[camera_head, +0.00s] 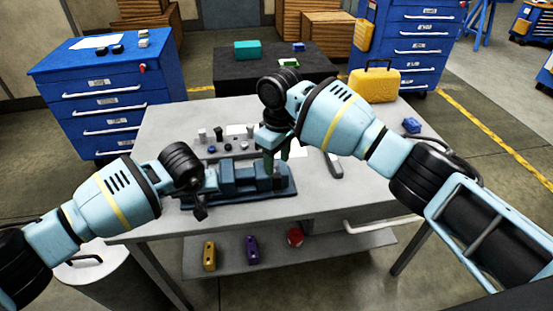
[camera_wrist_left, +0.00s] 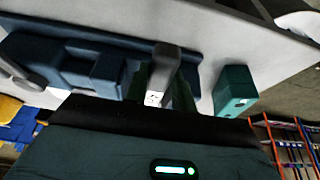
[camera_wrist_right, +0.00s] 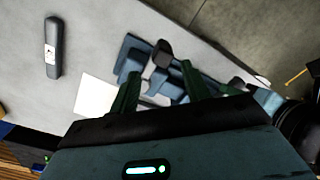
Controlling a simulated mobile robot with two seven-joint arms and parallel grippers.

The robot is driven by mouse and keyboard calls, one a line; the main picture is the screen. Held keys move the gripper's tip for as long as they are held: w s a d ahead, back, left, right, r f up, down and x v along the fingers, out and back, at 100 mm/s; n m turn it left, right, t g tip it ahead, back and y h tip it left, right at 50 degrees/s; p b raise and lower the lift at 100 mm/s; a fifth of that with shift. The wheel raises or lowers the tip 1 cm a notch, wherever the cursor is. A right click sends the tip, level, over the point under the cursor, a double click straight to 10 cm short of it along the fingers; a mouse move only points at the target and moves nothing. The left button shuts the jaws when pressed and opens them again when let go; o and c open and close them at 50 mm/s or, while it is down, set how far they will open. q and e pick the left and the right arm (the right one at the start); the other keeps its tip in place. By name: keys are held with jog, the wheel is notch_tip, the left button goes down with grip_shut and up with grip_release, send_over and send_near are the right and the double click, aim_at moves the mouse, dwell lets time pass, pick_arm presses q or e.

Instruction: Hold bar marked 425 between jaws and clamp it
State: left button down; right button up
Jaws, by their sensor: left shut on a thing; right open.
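The blue vise (camera_head: 276,187) stands on the grey table, and its blocks also show in the left wrist view (camera_wrist_left: 90,68) and right wrist view (camera_wrist_right: 185,80). My left gripper (camera_wrist_left: 158,98) is shut on a grey bar (camera_wrist_left: 163,65) with a white mark, at the vise's end; the mark is unreadable. I cannot tell whether this bar is between the jaws. My right gripper (camera_head: 278,150) is open, green fingers pointing down over the vise's right part; nothing shows between its fingertips (camera_wrist_right: 160,75). Another dark grey bar (camera_wrist_right: 52,60) with a white label lies on the table.
A teal block (camera_wrist_left: 235,88) is beside the vise in the left wrist view. Small parts (camera_head: 219,134) stand behind the vise, and a yellow case (camera_head: 375,85) is at the back right. A lower shelf (camera_head: 350,243) holds yellow, purple and red items. The table's right front is clear.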

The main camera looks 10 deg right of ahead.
aim_at(277, 175)
jog(key=shift+s+a+n, duration=0.15)
jog(key=shift+s+n, duration=0.05)
jog(key=shift+n, duration=0.1)
jog(key=shift+f, duration=3.5)
